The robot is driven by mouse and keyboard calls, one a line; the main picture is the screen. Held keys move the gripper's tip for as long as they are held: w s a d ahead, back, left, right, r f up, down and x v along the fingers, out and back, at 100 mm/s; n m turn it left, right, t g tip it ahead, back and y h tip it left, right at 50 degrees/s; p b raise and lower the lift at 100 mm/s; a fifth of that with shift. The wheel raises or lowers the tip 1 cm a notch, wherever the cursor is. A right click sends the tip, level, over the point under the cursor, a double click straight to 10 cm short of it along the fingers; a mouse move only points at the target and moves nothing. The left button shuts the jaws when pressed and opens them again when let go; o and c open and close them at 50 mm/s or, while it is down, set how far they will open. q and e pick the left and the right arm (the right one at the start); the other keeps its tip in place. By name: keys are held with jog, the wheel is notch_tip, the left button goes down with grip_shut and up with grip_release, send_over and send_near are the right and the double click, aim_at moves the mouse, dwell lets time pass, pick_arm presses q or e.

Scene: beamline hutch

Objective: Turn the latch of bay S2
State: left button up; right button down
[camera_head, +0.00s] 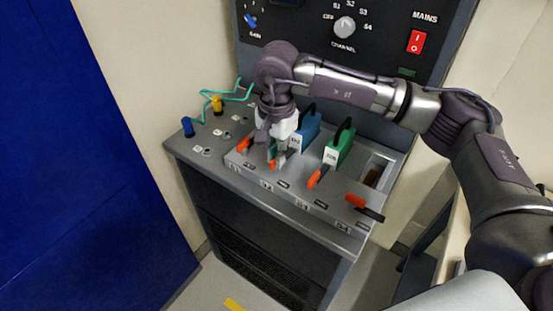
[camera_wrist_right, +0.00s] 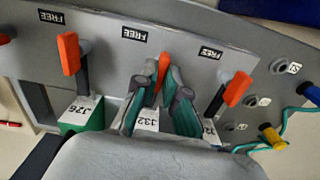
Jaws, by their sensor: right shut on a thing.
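The orange latch of bay S2 (camera_head: 279,162) is on the sloping grey console, in front of the blue module (camera_head: 308,130) and above the S2 label. My right gripper (camera_head: 270,150) reaches down onto it from above. In the right wrist view my gripper (camera_wrist_right: 158,98) has its teal-padded fingers on both sides of the S2 latch (camera_wrist_right: 164,76), whose orange tip shows between them. The fingers are shut on the latch and hide its lower part. The module behind it has a label reading 132 (camera_wrist_right: 147,121). My left gripper is not in view.
Neighbouring orange latches are S1 (camera_head: 244,144) and S3 (camera_head: 317,177), close on either side. The S4 latch (camera_head: 355,201) lies crosswise before an empty bay (camera_head: 376,171). A green module (camera_head: 339,147) stands at S3. Teal cable (camera_head: 226,97) and plugs lie left.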

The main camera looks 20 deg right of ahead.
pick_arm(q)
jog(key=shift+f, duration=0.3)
pick_arm(e)
jog(key=c, duration=1.2)
grip_release()
jog(key=shift+c, duration=0.2)
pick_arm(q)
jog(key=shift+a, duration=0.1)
pick_arm(e)
jog(key=shift+r, duration=0.1)
notch_tip(320, 180, up, 12)
